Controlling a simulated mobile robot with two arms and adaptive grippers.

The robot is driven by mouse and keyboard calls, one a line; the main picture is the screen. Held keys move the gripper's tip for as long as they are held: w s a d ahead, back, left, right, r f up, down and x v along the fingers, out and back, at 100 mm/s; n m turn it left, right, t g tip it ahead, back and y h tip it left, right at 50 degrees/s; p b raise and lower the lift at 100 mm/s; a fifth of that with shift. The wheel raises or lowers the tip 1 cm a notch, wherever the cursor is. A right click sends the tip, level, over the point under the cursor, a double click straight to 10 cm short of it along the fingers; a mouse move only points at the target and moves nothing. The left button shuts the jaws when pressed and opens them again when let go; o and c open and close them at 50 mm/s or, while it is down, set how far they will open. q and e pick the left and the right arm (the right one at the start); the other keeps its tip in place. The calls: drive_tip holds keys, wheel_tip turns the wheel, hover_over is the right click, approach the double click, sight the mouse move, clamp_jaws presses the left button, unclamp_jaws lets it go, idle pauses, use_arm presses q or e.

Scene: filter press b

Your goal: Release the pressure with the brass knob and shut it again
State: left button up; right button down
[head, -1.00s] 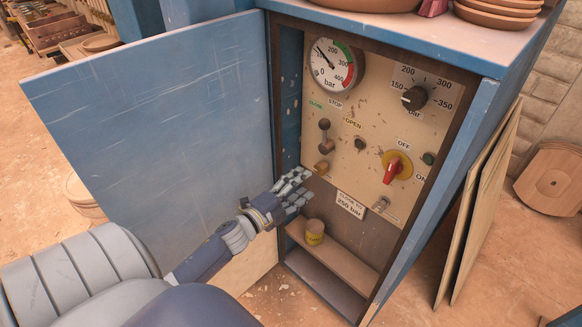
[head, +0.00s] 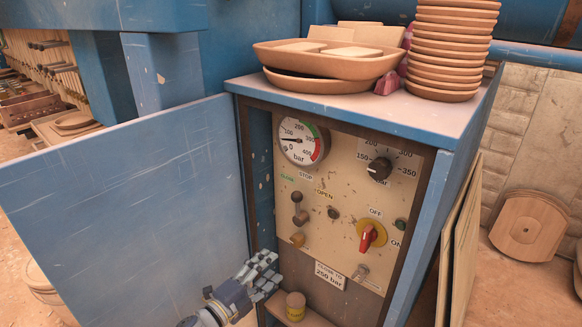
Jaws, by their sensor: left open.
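The brass knob (head: 297,240) sits low on the left of the beige control panel, below a brown lever (head: 299,210). The pressure gauge (head: 303,141) is at the panel's top left; its needle points left, between 0 and 100 bar. My left gripper (head: 268,272) is open and empty, below and left of the brass knob and apart from it. Whether the knob is screwed fully shut is too small to tell. My right gripper is out of view.
The open blue door (head: 125,195) stands left of my left gripper. The panel also holds a black dial (head: 379,169) and a red switch (head: 367,238). A small yellow-labelled pot (head: 295,305) stands on the shelf below. Clay dishes (head: 330,62) sit on the cabinet top.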

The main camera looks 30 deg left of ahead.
sight(294, 244)
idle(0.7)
use_arm(q)
drive_tip(key=w+n, duration=0.3)
drive_tip(key=n, duration=0.3)
drive_tip(key=w+n+b, duration=0.1)
drive_tip(key=w+n, duration=0.2)
drive_tip(key=n, duration=0.3)
drive_tip(key=w+n+b, duration=0.1)
drive_tip(key=w+n, duration=0.3)
drive_tip(key=n, duration=0.2)
drive_tip(key=shift+d+f, duration=0.1)
drive_tip(key=shift+d, duration=0.1)
drive_tip(key=shift+w+b, duration=0.35)
drive_tip(key=shift+w, duration=0.35)
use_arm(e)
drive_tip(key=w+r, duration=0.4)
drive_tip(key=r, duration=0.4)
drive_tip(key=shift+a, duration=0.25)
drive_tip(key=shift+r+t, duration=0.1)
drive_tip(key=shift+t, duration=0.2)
use_arm(q)
drive_tip(key=c, duration=1)
